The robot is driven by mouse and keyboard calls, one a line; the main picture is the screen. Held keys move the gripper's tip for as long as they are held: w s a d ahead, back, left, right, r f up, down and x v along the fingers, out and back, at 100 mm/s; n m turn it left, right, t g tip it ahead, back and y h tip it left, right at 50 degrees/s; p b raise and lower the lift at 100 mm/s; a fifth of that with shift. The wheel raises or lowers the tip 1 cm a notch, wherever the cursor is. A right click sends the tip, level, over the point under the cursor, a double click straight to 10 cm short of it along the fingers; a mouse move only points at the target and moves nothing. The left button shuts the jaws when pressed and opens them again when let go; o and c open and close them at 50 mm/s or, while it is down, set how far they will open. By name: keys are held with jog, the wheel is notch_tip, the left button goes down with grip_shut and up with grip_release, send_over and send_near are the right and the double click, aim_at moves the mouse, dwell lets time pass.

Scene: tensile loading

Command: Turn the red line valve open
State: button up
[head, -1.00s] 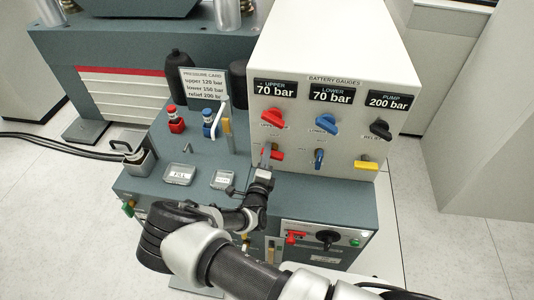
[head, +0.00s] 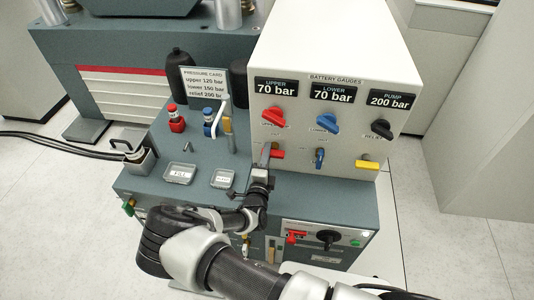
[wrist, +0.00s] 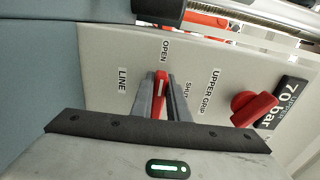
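The red line valve (head: 278,153) is on the front of the white gauge box, in the lower row at the left. Its red lever also shows in the wrist view (wrist: 161,84), where it points toward the "OPEN" label, with "SHUT" off to its right. My gripper (head: 266,155) is at this valve, one finger on each side of the lever. In the wrist view the fingers (wrist: 163,100) are closed in around the lever. The lever's pivot is partly hidden by the fingers.
Above it is a red upper grip knob (head: 273,117). To the right are a blue lever (head: 320,158) and a yellow lever (head: 367,164). A pressure card (head: 204,83) and capped red (head: 176,120) and blue (head: 209,122) fittings stand left. A grey-green cabinet top lies below.

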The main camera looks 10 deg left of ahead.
jog(key=o, duration=0.4)
jog(key=s+d+p, duration=0.1)
jog(key=s+p, duration=0.1)
jog(key=s, duration=1.5)
jog(key=shift+s, duration=0.2)
